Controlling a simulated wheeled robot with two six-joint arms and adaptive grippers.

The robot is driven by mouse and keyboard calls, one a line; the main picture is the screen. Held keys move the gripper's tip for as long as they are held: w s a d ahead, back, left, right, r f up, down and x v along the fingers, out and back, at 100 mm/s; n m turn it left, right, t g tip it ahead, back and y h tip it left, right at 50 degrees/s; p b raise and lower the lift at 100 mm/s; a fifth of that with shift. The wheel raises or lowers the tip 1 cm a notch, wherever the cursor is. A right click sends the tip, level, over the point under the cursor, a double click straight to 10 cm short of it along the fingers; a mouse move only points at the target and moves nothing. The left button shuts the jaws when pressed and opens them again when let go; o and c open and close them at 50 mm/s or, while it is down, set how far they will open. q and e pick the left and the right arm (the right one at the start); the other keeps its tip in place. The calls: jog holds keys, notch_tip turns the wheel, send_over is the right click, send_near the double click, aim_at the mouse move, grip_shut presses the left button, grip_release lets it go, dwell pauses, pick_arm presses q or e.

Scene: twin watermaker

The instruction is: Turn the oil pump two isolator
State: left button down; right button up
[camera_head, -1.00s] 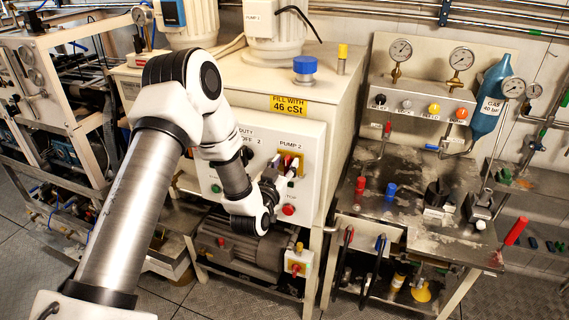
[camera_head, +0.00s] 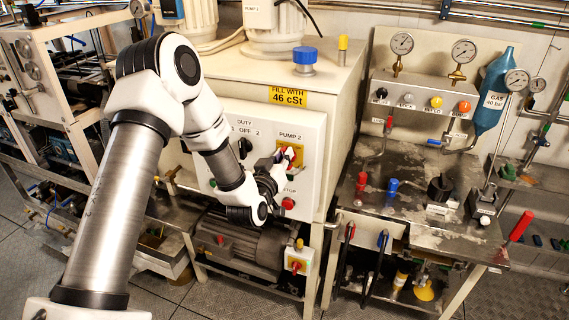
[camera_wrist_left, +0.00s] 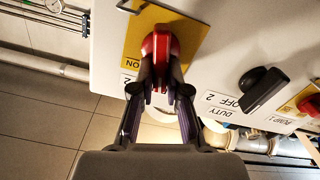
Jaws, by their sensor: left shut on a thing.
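The pump 2 isolator is a red rotary handle on a yellow plate (camera_head: 297,151) at the upper right of the white control panel (camera_head: 313,190). In the left wrist view the red handle (camera_wrist_left: 160,48) stands out from its yellow plate (camera_wrist_left: 195,40), with an "ON" mark beside it. My left gripper (camera_head: 279,158) reaches the handle from the front left. In the left wrist view its two fingers (camera_wrist_left: 160,88) are shut on the handle's near end. The arm and fingers hide part of the handle. My right gripper is not in view.
A black duty selector knob (camera_head: 245,147) sits left of the isolator; it also shows in the left wrist view (camera_wrist_left: 262,88). A red stop button (camera_head: 288,203) is below the isolator. A steel bench (camera_head: 410,210) with valves stands to the right.

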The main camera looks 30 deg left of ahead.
pick_arm(q)
jog(key=shift+s+a+f+n+b, duration=0.1)
jog(key=shift+a+f+n+b, duration=0.15)
jog(key=shift+n+b, duration=2.25)
jog(key=shift+a+f+n+b, duration=0.2)
jog(key=shift+f+n+b, duration=0.1)
jog(key=shift+n+b, duration=2.2)
jog(key=shift+s+a+f+n+b, duration=0.1)
jog(key=shift+a+f+n+b, duration=0.15)
jog(key=shift+n+b, duration=2.25)
jog(key=c, duration=1.2)
grip_release()
jog(key=shift+o, duration=0.2)
jog(key=v, duration=0.7)
jog(key=shift+s, duration=0.25)
